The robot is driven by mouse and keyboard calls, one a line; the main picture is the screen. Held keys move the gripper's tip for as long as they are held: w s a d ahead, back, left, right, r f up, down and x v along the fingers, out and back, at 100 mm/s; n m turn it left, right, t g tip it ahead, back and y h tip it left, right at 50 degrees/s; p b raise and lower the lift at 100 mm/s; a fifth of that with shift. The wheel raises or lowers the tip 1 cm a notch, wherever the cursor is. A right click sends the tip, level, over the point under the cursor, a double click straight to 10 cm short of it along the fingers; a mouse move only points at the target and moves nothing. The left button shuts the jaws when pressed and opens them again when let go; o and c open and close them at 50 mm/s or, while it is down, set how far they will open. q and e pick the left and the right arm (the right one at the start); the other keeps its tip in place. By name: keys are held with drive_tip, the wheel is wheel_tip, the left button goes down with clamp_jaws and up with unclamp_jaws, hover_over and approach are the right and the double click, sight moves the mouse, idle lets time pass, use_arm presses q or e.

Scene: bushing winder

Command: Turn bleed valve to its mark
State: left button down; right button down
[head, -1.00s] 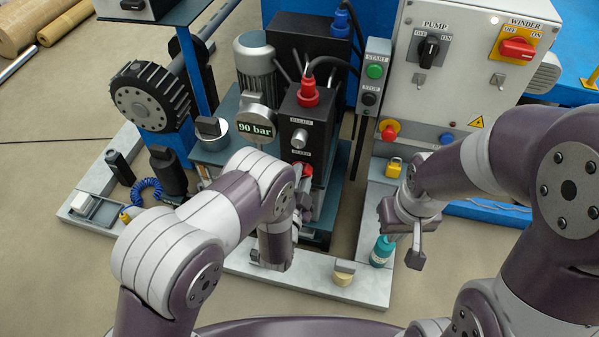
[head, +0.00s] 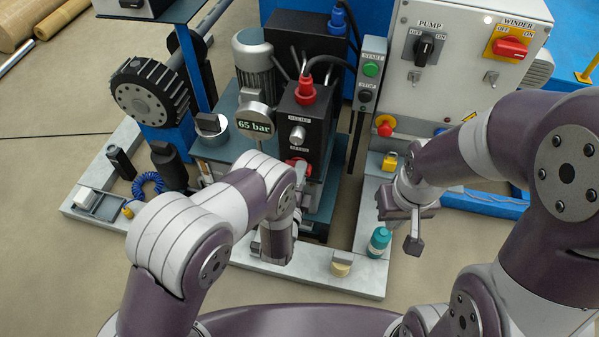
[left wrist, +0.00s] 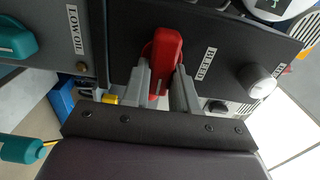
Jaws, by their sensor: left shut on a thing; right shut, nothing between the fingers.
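The bleed valve's red handle (left wrist: 163,52) sits on a dark panel beside a white BLEED label (left wrist: 208,64) in the left wrist view. In the head view the red handle (head: 297,163) shows low on the black block, partly hidden by my gripper. My left gripper (left wrist: 162,80) is shut on the handle, one finger on each side. In the head view the left gripper (head: 301,177) reaches the block's front. A gauge (head: 254,126) reads 65 bar. I cannot make out the valve's mark. My right gripper (head: 414,226) is shut and empty, in front of the control cabinet.
A silver knob (head: 298,136) sits above the valve. The control cabinet (head: 458,80) with PUMP and WINDER switches stands to the right. A teal bottle (head: 379,241) and a yellow padlock (head: 389,162) are near my right gripper. A white ledge (head: 310,277) runs along the front.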

use_arm(q)
drive_tip(key=shift+w+d+r, duration=0.1)
drive_tip(key=shift+w+r, duration=0.05)
drive_tip(key=shift+r, duration=0.05)
idle(0.3)
drive_tip(key=c, duration=1.2)
unclamp_jaws()
drive_tip(key=o, duration=0.3)
drive_tip(key=shift+f, duration=0.1)
drive_tip(key=p+v, duration=0.4)
drive_tip(key=v, duration=0.8)
drive_tip(key=shift+s, duration=0.4)
drive_tip(key=shift+f, duration=0.1)
